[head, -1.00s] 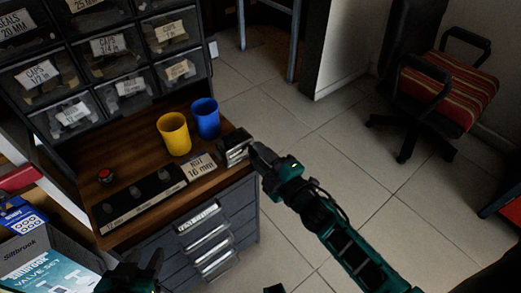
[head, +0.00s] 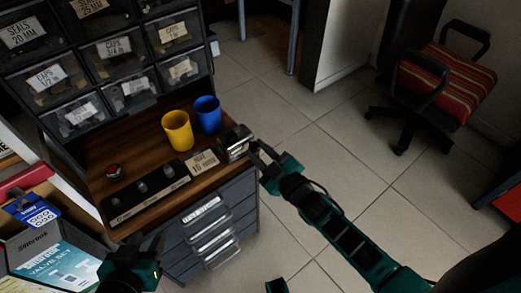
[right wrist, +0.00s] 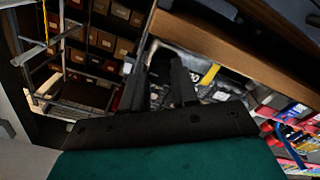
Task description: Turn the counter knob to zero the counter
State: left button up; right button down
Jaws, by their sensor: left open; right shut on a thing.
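The counter (head: 236,141) is a small metallic box at the right end of the wooden worktop, beside the NUT 16 mm label. My right gripper (head: 257,153) is at its right side, with the fingers pointing at the counter. It is shut on the counter knob, which the fingers hide. In the right wrist view the two dark fingers (right wrist: 160,85) stand up from the palm, and the knob is too dark to make out. My left gripper (head: 150,252) is open and empty, low in front of the drawers.
A yellow cup (head: 177,131) and a blue cup (head: 208,114) stand behind the counter. Labelled bins (head: 127,90) rise behind. Open floor lies to the right.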

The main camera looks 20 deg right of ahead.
pick_arm(q)
jog(key=shift+a, duration=0.1)
pick_arm(e)
jog(key=c, duration=0.9)
grip_release()
pick_arm(q)
jog(key=shift+s, duration=0.1)
pick_arm(e)
jog(key=shift+o, duration=0.2)
pick_arm(q)
jog(key=shift+s+a+r+p, duration=0.2)
jog(key=shift+s+r+p, duration=0.05)
jog(key=shift+p, duration=0.6)
pick_arm(e)
jog(key=v, duration=1.3)
pick_arm(q)
jog(key=shift+w+a+r, duration=0.1)
jog(key=shift+r, duration=0.05)
